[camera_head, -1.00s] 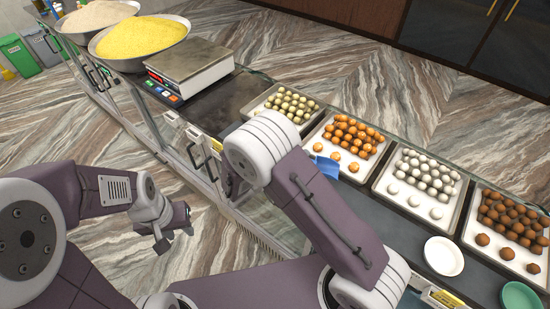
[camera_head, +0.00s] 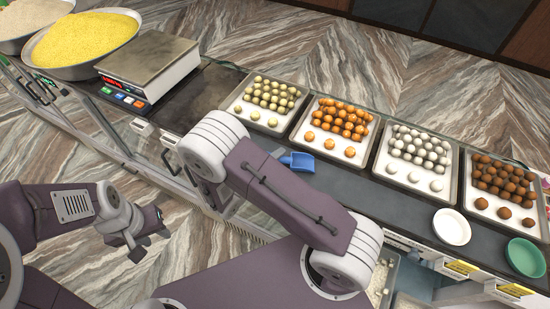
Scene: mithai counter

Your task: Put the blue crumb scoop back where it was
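The blue crumb scoop (camera_head: 301,162) shows on the dark counter strip in front of the orange-sweets tray, just beyond my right arm's link. Its left end is near the edge of that link, and I cannot tell whether anything touches it there. My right arm crosses the middle of the view, and its gripper is hidden behind its own links. My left gripper (camera_head: 151,244) is at the lower left, in front of the counter and far from the scoop. Its two fingertips are apart with nothing between them.
Trays of pale (camera_head: 244,114), orange (camera_head: 294,136), white (camera_head: 378,170) and brown sweets (camera_head: 466,208) line the counter. A scale (camera_head: 150,62) and yellow-filled bowl (camera_head: 36,60) stand left. A white plate (camera_head: 452,228) and green plate (camera_head: 525,258) are at right.

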